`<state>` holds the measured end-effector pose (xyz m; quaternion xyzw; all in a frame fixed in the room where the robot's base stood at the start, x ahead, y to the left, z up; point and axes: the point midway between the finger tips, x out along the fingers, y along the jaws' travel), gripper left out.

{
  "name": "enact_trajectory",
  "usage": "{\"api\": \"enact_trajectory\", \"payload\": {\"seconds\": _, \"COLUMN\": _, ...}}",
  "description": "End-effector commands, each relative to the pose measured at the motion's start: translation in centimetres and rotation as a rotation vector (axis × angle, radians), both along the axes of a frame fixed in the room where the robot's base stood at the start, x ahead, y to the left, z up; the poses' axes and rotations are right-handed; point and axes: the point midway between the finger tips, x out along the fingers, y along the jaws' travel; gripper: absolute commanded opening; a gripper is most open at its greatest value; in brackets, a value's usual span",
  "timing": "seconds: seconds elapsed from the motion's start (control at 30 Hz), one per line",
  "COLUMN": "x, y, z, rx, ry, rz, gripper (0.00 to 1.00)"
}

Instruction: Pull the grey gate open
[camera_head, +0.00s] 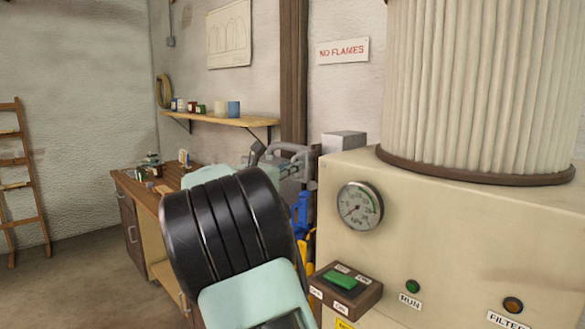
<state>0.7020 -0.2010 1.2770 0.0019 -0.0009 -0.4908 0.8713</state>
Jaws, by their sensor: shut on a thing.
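My gripper (300,166) is at the left rear edge of the cream machine, partly hidden behind my own dark and mint-green arm. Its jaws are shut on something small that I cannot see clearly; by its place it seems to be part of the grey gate. A grey metal block (344,141) shows just right of the jaws, behind the machine's top edge. I cannot tell whether it belongs to the gate. The gate's slide and how far it stands open cannot be made out.
The cream machine (440,250) fills the right, with a pleated filter (480,85), a gauge (359,206) and a switch box (345,286). A wooden bench (140,190) and a shelf (222,121) stand behind my arm. A ladder (22,180) leans far left; floor there is clear.

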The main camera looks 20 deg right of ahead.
Motion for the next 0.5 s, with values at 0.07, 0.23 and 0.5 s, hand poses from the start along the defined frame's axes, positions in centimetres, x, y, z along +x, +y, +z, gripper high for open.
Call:
{"api": "enact_trajectory", "payload": {"seconds": 0.07, "x": 0.0, "y": 0.0, "z": 0.0, "rx": 0.000, "ry": 0.000, "rz": 0.000, "gripper": 0.00}}
{"api": "enact_trajectory", "payload": {"seconds": 0.23, "x": 0.0, "y": 0.0, "z": 0.0, "rx": 0.000, "ry": 0.000, "rz": 0.000, "gripper": 0.00}}
{"api": "enact_trajectory", "payload": {"seconds": 0.5, "x": -1.2, "y": 3.9, "z": 0.2, "rx": 0.001, "ry": 0.000, "rz": 0.005, "gripper": 0.00}}
